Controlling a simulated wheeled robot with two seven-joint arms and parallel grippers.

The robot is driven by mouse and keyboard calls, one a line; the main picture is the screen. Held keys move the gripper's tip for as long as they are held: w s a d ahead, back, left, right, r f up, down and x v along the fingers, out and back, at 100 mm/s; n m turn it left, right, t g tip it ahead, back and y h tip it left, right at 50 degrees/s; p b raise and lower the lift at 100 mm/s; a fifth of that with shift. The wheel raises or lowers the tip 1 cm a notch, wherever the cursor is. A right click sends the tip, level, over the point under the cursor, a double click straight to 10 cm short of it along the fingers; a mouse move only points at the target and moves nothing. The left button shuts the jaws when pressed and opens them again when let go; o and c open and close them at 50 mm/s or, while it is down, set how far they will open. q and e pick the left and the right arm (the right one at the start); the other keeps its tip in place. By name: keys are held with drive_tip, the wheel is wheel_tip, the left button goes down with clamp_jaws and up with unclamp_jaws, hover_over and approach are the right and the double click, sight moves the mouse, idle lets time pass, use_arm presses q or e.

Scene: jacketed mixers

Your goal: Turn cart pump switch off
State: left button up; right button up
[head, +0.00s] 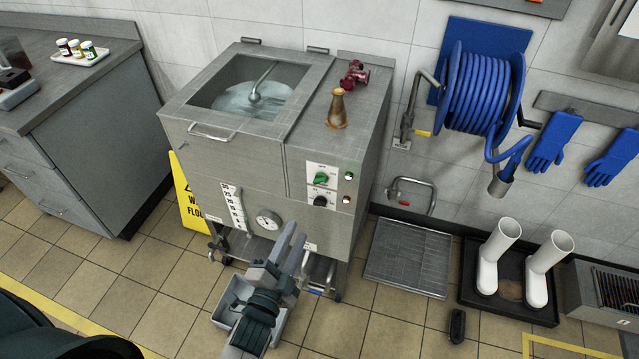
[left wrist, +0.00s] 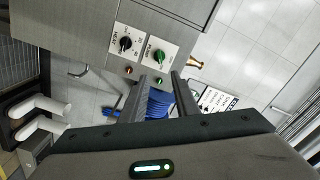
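The steel cart (head: 215,148) has a control panel on its front right. The panel carries a green rotary switch (head: 321,178) above a black rotary switch (head: 320,201). A small lamp sits beside each, the upper one greenish, the lower one orange. My left gripper (head: 295,238) is open and empty, in front of the cart and below the panel, apart from both switches. My right gripper is not in view.
A basin with a tap tops the cart, beside a brass cone (head: 337,110) and a red valve (head: 354,75). A yellow floor sign (head: 187,196) stands left; a blue hose reel (head: 478,92) hangs right.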

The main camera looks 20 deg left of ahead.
use_arm(q)
drive_tip(key=shift+w, duration=0.1)
drive_tip(key=p, duration=0.4)
approach(319, 184)
drive_tip(key=w, duration=0.9)
drive_tip(key=shift+w+d+r, duration=0.1)
drive_tip(key=shift+d, duration=0.05)
clamp_jaws()
